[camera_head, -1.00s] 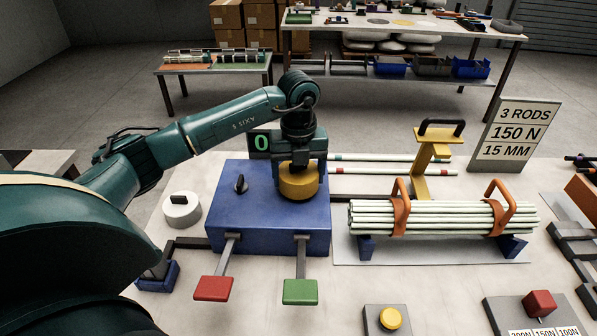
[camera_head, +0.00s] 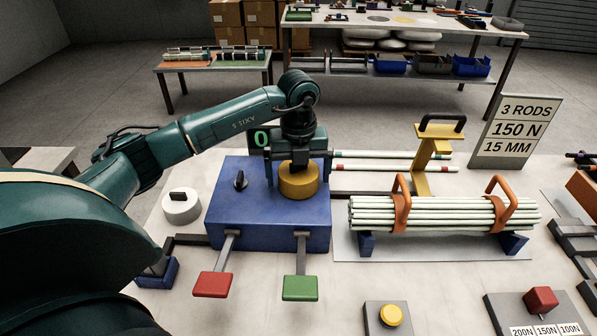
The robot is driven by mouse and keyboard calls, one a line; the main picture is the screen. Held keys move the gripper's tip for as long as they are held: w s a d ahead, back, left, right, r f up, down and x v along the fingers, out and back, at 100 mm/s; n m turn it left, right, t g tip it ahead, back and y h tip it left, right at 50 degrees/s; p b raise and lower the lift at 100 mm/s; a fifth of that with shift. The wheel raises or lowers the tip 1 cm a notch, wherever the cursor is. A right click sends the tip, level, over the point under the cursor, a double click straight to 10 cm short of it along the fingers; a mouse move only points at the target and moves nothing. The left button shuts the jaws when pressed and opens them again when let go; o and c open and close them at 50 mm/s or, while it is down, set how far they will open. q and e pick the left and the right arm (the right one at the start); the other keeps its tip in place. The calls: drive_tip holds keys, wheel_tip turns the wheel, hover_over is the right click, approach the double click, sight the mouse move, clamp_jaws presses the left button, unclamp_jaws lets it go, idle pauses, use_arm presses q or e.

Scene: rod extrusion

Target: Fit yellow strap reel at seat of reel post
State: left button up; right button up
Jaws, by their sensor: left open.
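The yellow strap reel (camera_head: 299,184) sits on the right part of the blue machine box (camera_head: 268,230), upright. My left gripper (camera_head: 299,172) points straight down over the reel, with its fingers at either side of it; it is open. The reel post and its seat are hidden under the reel and the gripper, so I cannot tell how fully the reel is seated. My right gripper is not in view.
A white reel (camera_head: 181,208) stands left of the box. Red (camera_head: 213,285) and green (camera_head: 300,288) pedals stick out in front. Strapped rods (camera_head: 440,216) lie in a cradle at right, with a yellow stand (camera_head: 432,165) behind. A sign (camera_head: 517,132) stands at back right.

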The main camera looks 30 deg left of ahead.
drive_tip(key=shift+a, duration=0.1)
use_arm(q)
drive_tip(key=shift+r, duration=0.35)
wheel_tip(320, 180, up, 12)
drive_tip(key=shift+r, duration=0.25)
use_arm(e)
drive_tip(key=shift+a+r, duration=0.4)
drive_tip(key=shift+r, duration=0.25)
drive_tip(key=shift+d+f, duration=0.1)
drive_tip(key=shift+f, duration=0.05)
